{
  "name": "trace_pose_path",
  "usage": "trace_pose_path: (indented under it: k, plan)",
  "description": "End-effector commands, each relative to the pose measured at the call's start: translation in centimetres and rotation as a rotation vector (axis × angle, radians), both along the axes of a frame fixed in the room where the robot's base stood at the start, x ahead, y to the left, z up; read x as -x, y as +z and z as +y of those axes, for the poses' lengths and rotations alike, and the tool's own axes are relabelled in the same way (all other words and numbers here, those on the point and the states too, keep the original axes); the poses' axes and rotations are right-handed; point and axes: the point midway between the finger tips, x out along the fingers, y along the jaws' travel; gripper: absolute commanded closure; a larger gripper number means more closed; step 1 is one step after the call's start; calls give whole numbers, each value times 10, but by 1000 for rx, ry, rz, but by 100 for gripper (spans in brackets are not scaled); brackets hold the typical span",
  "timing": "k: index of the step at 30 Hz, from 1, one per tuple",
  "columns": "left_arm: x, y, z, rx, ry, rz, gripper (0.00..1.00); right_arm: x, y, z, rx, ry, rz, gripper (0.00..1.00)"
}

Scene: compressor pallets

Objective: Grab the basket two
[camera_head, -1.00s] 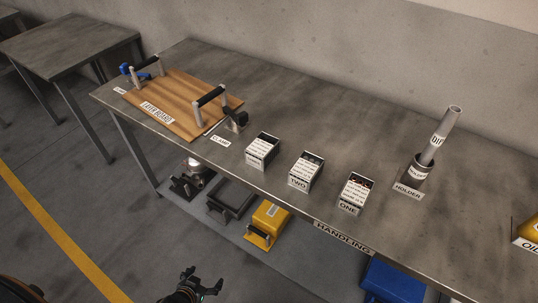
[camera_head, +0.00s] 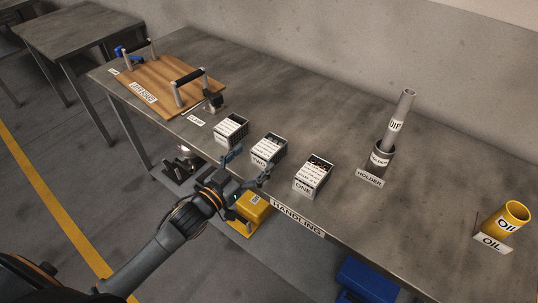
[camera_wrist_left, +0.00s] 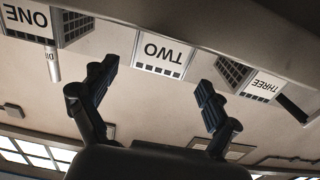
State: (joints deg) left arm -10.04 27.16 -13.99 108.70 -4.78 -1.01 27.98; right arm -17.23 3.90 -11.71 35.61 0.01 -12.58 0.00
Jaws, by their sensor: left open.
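Basket two (camera_head: 270,147) is a small dark wire basket with a white "TWO" label, standing on the table near its front edge. It also shows upside down in the left wrist view (camera_wrist_left: 163,52), between my two fingers and beyond their tips. My left gripper (camera_head: 249,166) is open and empty, just in front of basket two at the table's front edge. Its fingers also show in the left wrist view (camera_wrist_left: 157,78), apart, with no contact visible. Part of the basket's front is close behind a finger in the head view. My right gripper is not in view.
Basket three (camera_head: 231,129) stands left of basket two and basket one (camera_head: 313,176) right of it, with narrow gaps. A holder (camera_head: 381,160) with a grey tube and a yellow oil container (camera_head: 508,217) are further right. A layer board (camera_head: 170,92) lies at left. The table's back middle is clear.

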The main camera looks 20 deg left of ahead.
Motion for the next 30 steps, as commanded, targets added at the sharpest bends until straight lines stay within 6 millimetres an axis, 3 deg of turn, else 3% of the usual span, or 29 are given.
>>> trace_pose_path:
  k: [8, 18, 27, 30]
  plan:
    - [-19, -2, -7, -1, 0, 0, 12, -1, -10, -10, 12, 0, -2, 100]
    - [-59, -3, -24, 0, 0, 0, 12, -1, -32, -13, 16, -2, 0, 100]
    - [-62, -2, -25, 0, 0, 3, 12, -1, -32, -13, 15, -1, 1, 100]
    - [-62, -2, -25, -1, 0, 2, 31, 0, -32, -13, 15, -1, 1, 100]
